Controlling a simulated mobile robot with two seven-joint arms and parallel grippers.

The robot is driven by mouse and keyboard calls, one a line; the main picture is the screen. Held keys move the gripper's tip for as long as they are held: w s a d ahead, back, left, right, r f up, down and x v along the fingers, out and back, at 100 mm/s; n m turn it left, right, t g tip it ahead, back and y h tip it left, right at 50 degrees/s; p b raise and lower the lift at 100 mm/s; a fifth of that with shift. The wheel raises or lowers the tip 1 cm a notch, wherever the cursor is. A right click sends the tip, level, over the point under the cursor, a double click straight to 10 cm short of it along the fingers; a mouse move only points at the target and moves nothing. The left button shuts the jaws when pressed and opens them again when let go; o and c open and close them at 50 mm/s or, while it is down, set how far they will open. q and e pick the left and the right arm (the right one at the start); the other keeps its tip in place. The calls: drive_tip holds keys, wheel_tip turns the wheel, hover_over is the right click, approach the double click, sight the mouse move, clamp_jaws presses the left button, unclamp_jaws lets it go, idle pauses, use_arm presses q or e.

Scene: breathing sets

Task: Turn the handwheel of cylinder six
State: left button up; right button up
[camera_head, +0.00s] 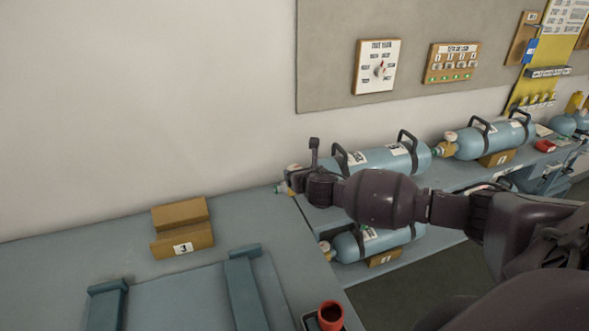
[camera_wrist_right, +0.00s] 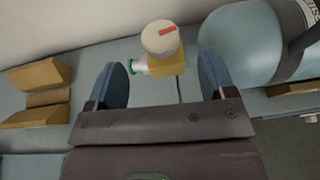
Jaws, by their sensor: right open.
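A blue cylinder (camera_head: 390,158) lies on its side on the bench beyond my right arm; its number is too small to read. In the right wrist view its rounded end (camera_wrist_right: 240,45) shows at the upper right. A pale round handwheel (camera_wrist_right: 160,38) with a red mark tops a brass valve block (camera_wrist_right: 168,64) with a green-tipped outlet. My right gripper (camera_head: 298,172) hides most of this valve in the head view. The fingers of the gripper (camera_wrist_right: 165,78) are open and apart, with the valve showing between and beyond them. I cannot tell whether they touch it. My left gripper is not in view.
Another cylinder (camera_head: 495,137) lies farther right, and one (camera_head: 372,242) lies on a lower shelf. An empty wooden cradle (camera_head: 182,228) marked 3 stands on the left bench. A red cup-like object (camera_head: 330,314) is at the front. A wall board (camera_head: 335,60) holds panels.

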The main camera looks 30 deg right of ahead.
sight(294, 168)
drive_tip(key=shift+x, duration=3.55)
drive_tip(key=shift+r, duration=0.1)
drive_tip(key=c, duration=0.9)
drive_tip(key=shift+h, duration=0.3)
